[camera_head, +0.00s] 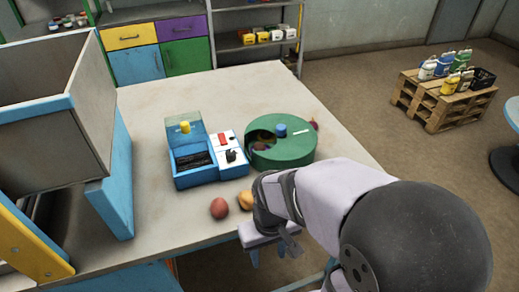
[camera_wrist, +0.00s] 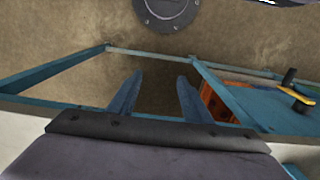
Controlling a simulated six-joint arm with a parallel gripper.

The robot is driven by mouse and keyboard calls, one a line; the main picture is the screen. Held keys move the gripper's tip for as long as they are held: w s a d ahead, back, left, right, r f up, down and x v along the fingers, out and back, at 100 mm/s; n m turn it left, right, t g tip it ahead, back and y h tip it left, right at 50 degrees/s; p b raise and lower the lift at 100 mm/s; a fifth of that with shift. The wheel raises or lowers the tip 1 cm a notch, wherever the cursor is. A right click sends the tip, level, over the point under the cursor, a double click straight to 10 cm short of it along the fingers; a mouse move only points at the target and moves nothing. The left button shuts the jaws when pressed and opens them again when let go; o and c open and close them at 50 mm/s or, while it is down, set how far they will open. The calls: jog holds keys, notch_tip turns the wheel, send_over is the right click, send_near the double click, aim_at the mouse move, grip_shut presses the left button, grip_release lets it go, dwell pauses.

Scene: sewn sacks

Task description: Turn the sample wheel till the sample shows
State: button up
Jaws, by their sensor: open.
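The sample wheel (camera_head: 291,156) is a low green round drum with a blue knob (camera_head: 281,131) on top, standing on the table. A dark opening in its top, at the left, shows something brownish inside; I cannot tell what it is. My gripper (camera_head: 272,252) is at the table's front edge, nearer the camera than the wheel and apart from it. In the wrist view my gripper (camera_wrist: 158,95) has its two blue fingers spread with nothing between them. It points down past the table's edge at the floor. The wheel does not show in the wrist view.
A blue box with a clear raised lid (camera_head: 185,131) and a white switch panel (camera_head: 229,148) stand left of the wheel. A red ball (camera_head: 219,208) and an orange ball (camera_head: 245,200) lie near my gripper. A grey bin (camera_head: 75,115) stands at the left. The table's back is clear.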

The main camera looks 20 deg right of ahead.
dwell(0.3)
notch_tip(320, 180, up, 19)
jog(key=n+t+y+p, duration=0.3)
jog(key=n+p, duration=0.5)
jog(key=p, duration=0.4)
send_over(282, 126)
jog(key=s+d, duration=0.2)
jog(key=s, duration=0.1)
jog(key=shift+f, duration=0.15)
jog(key=shift+f, duration=0.1)
jog(key=shift+w+p+x, duration=0.1)
jog(key=shift+p+x, duration=0.6)
jog(key=shift+x, duration=1.1)
jog(key=shift+w+p+x, duration=0.15)
jog(key=shift+p+x, duration=0.55)
jog(key=shift+x, duration=1.05)
jog(key=shift+t, duration=0.3)
